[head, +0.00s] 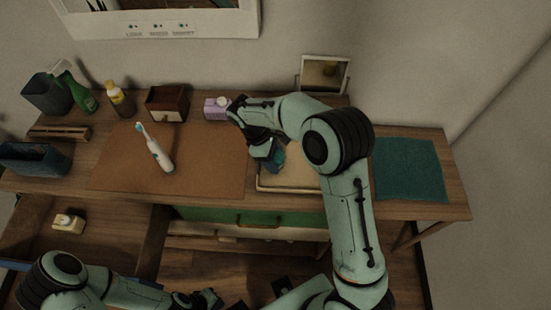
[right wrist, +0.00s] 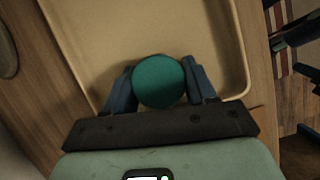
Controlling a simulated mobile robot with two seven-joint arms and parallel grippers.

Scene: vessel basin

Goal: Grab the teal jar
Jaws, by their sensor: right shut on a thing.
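The teal jar (right wrist: 160,82) shows its round top in the right wrist view, between the two fingers of my right gripper (right wrist: 161,85). In the head view a small part of the jar (head: 277,162) shows at the tray's left end, mostly hidden by my right gripper (head: 268,155). My right gripper is shut on the jar, one finger on each side. The jar is over or in the beige tray (right wrist: 236,40); I cannot tell whether it touches the tray floor. My left gripper (head: 210,299) is low at the bottom edge of the head view, away from the jar, its jaws unclear.
A toothbrush (head: 155,148) lies on the brown mat (head: 215,165). A purple box (head: 216,108), a wooden box (head: 166,103) and bottles (head: 120,99) stand along the back. A picture frame (head: 325,74) stands behind the tray. A teal mat (head: 408,170) at right is clear. An open drawer (head: 100,235) is front left.

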